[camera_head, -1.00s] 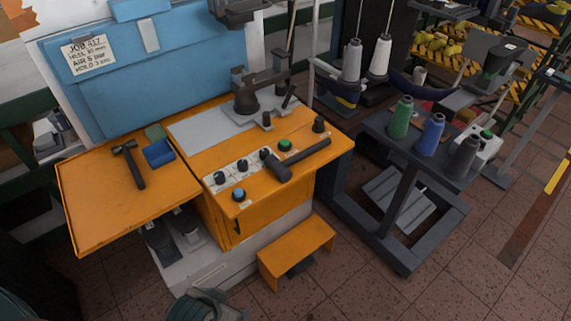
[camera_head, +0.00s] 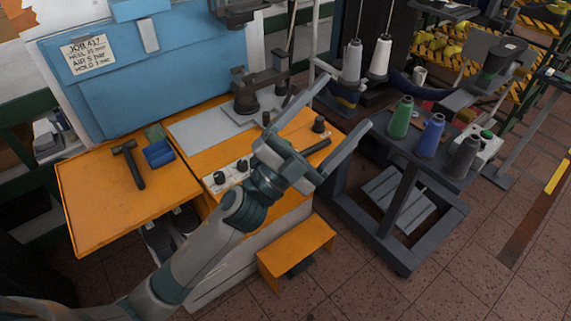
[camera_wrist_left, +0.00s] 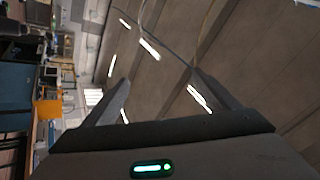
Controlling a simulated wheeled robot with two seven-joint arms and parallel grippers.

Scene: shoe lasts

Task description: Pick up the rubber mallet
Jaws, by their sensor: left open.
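A dark mallet (camera_head: 315,148) lies on the orange machine table by the control panel. In the head view only part of its handle shows; my left gripper covers its head. My left gripper (camera_head: 344,104) is open, its two grey fingers spread wide toward the upper right and nothing between them. It crosses the view above the table; I cannot tell its exact height. In the left wrist view the open fingers (camera_wrist_left: 168,92) frame only the ceiling and its lamps. A second, hammer-shaped tool (camera_head: 130,162) lies on the orange side shelf at the left. My right gripper is not in view.
The blue machine cover (camera_head: 150,80) rises behind the shelf. A blue block (camera_head: 158,153) lies near the hammer-shaped tool. A clamp-like metal fixture (camera_head: 250,95) stands at the table's back.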

